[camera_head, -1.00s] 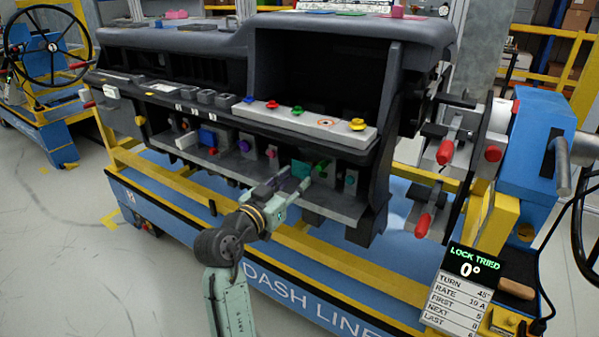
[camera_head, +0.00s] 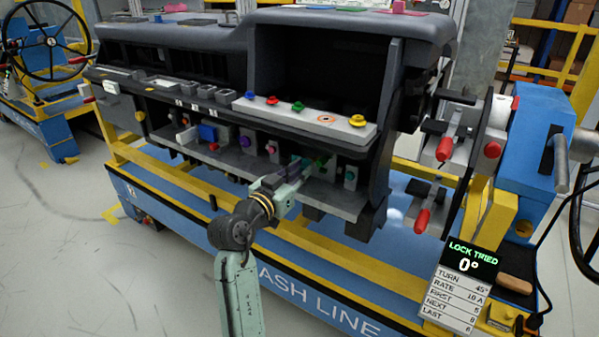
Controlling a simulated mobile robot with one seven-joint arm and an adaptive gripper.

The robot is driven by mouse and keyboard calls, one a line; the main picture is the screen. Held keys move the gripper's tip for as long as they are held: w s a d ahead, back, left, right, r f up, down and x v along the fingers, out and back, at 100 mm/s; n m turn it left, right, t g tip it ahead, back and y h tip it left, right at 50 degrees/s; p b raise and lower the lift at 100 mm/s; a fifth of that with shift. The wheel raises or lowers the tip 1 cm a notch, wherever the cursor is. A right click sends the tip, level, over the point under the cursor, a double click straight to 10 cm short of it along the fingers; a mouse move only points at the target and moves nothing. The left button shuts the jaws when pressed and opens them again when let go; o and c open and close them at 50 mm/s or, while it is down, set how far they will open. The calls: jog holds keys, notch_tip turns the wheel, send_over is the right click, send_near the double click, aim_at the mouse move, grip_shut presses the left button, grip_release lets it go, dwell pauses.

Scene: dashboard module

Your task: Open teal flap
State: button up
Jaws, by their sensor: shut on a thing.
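The dashboard module (camera_head: 140,122) carries a lower shelf with a row of small coloured controls. The teal flap (camera_head: 321,162) is a small teal-green part toward the right of that row, partly hidden by my gripper. My gripper (camera_head: 307,172) reaches in from the front left, with its fingers at the row. It is shut on what appears to be the teal flap. The contact is small and dark, so how far the flap is turned cannot be told.
A small teal knob (camera_head: 350,175) sits just right of my gripper, and a purple knob (camera_head: 245,142) to its left. The shelf's upper panel (camera_head: 300,116) overhangs the row. Red-handled clamps (camera_head: 444,148) stand at right. A sign (camera_head: 463,284) reads "LOCK TRIED 0°".

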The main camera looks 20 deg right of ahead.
aim_at(301, 169)
grip_shut()
jog(key=shift+a+f, duration=0.1)
jog(key=shift+a+f+m+g+h+b, duration=0.2)
jog(key=shift+m+g+h+b, duration=0.25)
jog(key=shift+b, duration=0.55)
jog(key=shift+w+a+r+m+g+h+b, duration=0.15)
jog(key=shift+a+m+g+h+b, duration=0.4)
jog(key=shift+m+g+b, duration=0.9)
jog(key=shift+w+a+m+g+h+b, duration=0.25)
jog(key=shift+a+m+g+h+b, duration=0.45)
jog(key=shift+g, duration=1.2)
jog(key=shift+w+a+r+m+g+h+b, duration=0.15)
jog(key=shift+a+m+g+b, duration=0.25)
jog(key=shift+m+g+b, duration=1.1)
jog(key=shift+n, duration=0.3)
